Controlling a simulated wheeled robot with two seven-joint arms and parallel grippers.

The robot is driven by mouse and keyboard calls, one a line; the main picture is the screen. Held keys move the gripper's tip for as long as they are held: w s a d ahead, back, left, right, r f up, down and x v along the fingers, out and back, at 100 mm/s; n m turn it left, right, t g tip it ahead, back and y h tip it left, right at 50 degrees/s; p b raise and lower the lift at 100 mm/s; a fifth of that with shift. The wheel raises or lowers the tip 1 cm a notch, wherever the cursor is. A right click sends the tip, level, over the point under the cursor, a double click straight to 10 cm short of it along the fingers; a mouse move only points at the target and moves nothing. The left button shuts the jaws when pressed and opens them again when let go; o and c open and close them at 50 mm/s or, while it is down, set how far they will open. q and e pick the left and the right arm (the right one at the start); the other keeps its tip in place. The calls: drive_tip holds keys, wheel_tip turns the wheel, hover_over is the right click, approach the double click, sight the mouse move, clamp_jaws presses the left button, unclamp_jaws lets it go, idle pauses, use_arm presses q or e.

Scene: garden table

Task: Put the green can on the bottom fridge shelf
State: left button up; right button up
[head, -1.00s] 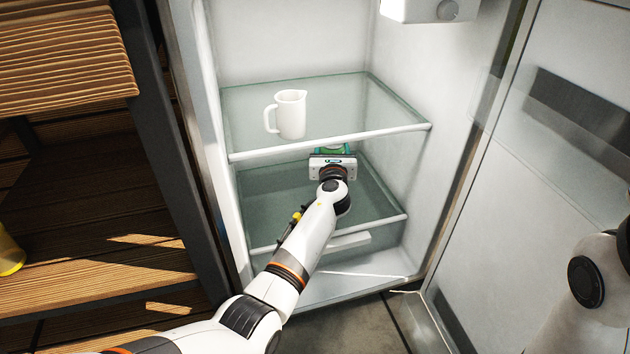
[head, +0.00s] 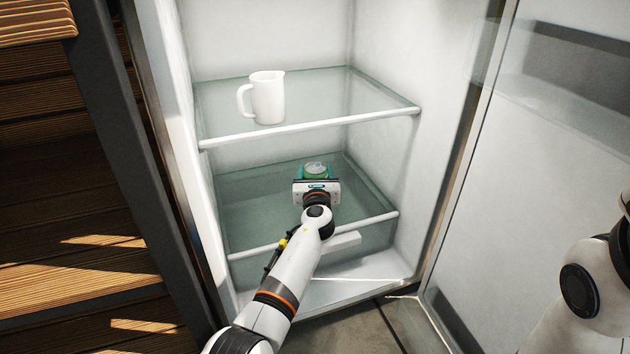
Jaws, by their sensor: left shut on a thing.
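The green can (head: 316,170) is inside the open fridge, over the bottom glass shelf (head: 262,207). Its silver top and some green side show behind my left gripper (head: 316,174). My left gripper is shut on the can, with one finger on each side. The can looks upright. Its base is hidden by the gripper, so I cannot tell whether it touches the shelf. My right gripper is not in view.
A white jug (head: 267,98) stands on the upper glass shelf (head: 340,92), above and left of the can. The bottom shelf is bare around the can. The fridge door (head: 520,180) stands open at right. Wooden slats (head: 70,200) are at left.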

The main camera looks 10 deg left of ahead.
use_arm(q)
drive_tip(key=shift+r, duration=0.2)
drive_tip(key=shift+f, duration=0.15)
drive_tip(key=o, duration=1.2)
drive_tip(key=shift+s+r+p, duration=0.1)
drive_tip(key=shift+r+p, duration=0.1)
drive_tip(key=shift+p, duration=0.15)
drive_tip(key=p+v, duration=0.1)
drive_tip(key=v, duration=0.1)
drive_tip(key=p+v, duration=0.4)
drive_tip(key=shift+r, duration=0.3)
drive_tip(key=p+v, duration=0.1)
drive_tip(key=v, duration=0.1)
drive_tip(key=p+v, duration=0.1)
drive_tip(key=v, duration=0.2)
drive_tip(key=shift+s+f+p, duration=0.1)
drive_tip(key=shift+f+p, duration=0.15)
drive_tip(key=shift+p, duration=0.05)
drive_tip(key=shift+s+d, duration=0.15)
drive_tip(key=shift+s, duration=0.05)
drive_tip(key=shift+f, duration=0.1)
